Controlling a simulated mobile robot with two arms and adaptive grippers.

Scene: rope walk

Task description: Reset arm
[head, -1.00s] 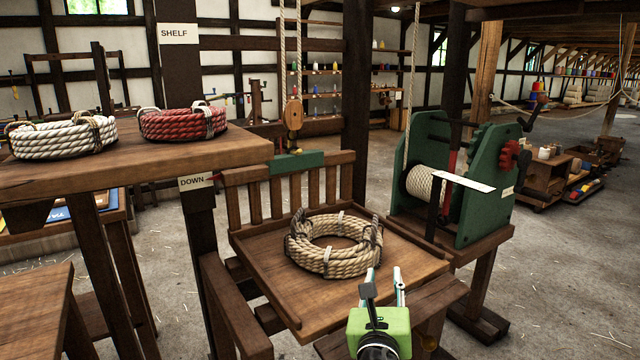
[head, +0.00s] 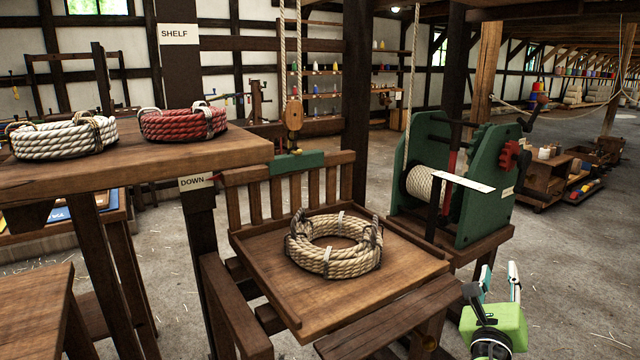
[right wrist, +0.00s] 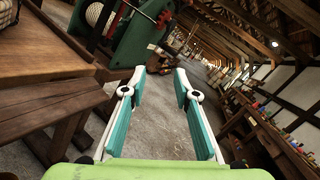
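My right gripper (head: 492,280) is at the lower right of the head view, right of the wooden lift platform and below the green winch. In the right wrist view its two fingers (right wrist: 160,82) stand apart with only floor between them, so it is open and empty. My left gripper is not in view. A tan rope coil (head: 336,262) lies on the platform (head: 270,285), apart from the gripper.
A white coil (head: 62,152) and a red coil (head: 182,124) lie on the shelf (head: 205,158) at left. The green winch (head: 480,200) with its rope drum stands on a wooden stand behind the gripper. The floor at right (head: 585,270) is clear.

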